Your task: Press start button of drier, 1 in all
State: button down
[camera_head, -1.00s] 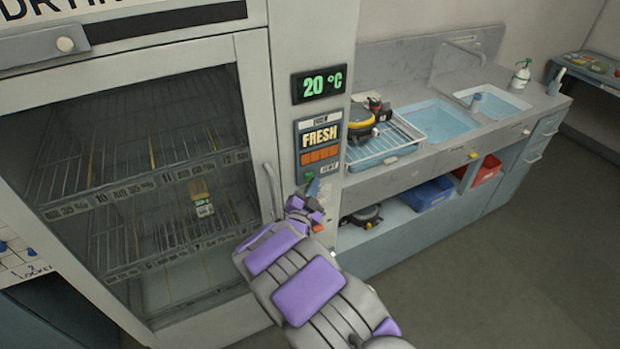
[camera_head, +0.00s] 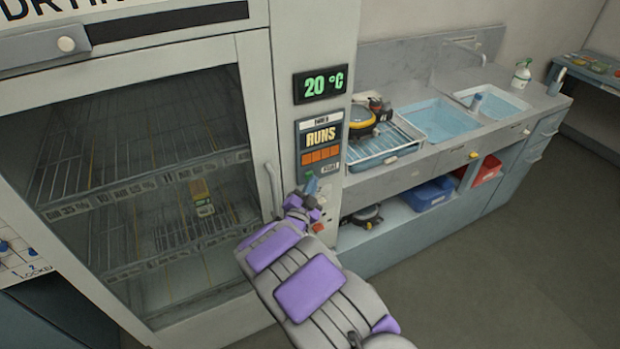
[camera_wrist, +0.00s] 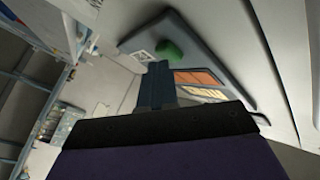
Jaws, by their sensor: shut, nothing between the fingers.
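The drier (camera_head: 255,110) stands at the left with its glass door closed.
A temperature display (camera_head: 322,85) reads 20 °C. A red button (camera_head: 318,227) sits below my fingertips. The vertical door handle (camera_head: 271,190) is just left of my gripper. A counter with a sink (camera_head: 440,118) and a dish rack (camera_head: 385,150) stands right. The floor at lower right is clear.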

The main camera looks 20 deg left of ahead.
jog(key=shift+s+d, duration=0.1)
jog(key=shift+d, duration=0.05)
jog(key=shift+s+d, duration=0.45)
jog(key=shift+d, duration=0.15)
jog(key=shift+d, duration=0.1)
jog(key=shift+s+d+b, duration=1.1)
jog(key=shift+s+d, duration=0.5)
jog(key=shift+d, duration=0.2)
